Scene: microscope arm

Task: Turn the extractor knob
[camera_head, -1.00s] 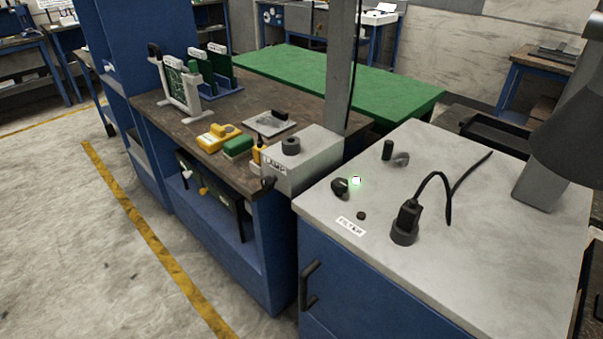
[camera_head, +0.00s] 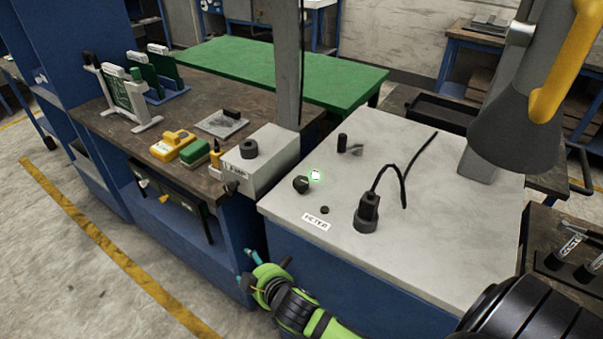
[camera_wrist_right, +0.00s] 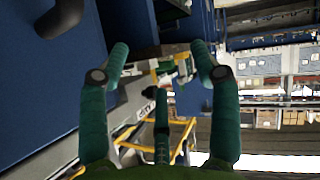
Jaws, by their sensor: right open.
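The black extractor knob (camera_head: 301,184) sits on the pale top of the cabinet (camera_head: 440,240), beside a small lit spot with a green rim (camera_head: 315,175). My right gripper (camera_head: 262,268) shows at the bottom of the head view, in front of the blue cabinet side and below the top's front edge. It is apart from the knob. In the right wrist view its teal fingers (camera_wrist_right: 160,65) are spread with nothing held. I cannot make out the knob clearly in that view. My left gripper is not in view.
A black plug with a looping cable (camera_head: 367,212), a small black button (camera_head: 324,210) and a short black post (camera_head: 342,142) stand on the top. A grey box with a round black knob (camera_head: 262,160) is to the left. A dark lamp-like hood (camera_head: 515,130) hangs at right.

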